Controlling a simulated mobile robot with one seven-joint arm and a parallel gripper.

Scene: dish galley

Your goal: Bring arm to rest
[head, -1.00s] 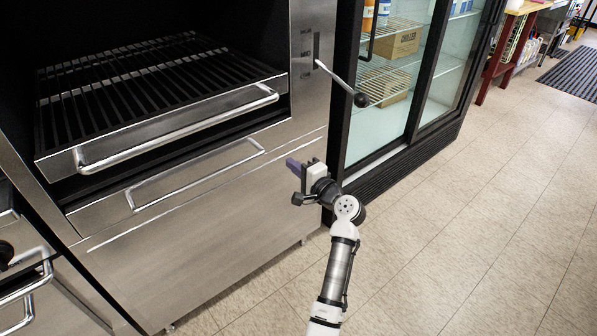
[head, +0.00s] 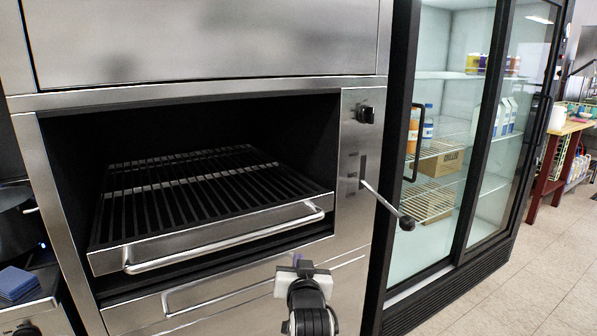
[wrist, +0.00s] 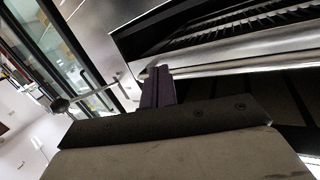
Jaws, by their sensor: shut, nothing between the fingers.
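My gripper (head: 300,264) shows at the lower middle of the head view, in front of the steel broiler oven (head: 357,215), below the right end of its rack handle. Its purple fingers also show in the wrist view (wrist: 157,86), shut together with nothing between them. In the wrist view the fingers point toward the rack's front bar (wrist: 225,66); whether they touch it I cannot tell. My forearm is mostly below the head view's lower edge.
The grill rack (head: 215,238) sticks out of the open oven cavity. A lever with a black knob (head: 406,222) juts out at the right of the oven. A glass-door fridge (head: 440,200) stands beyond it. Free floor (head: 530,285) lies at the lower right.

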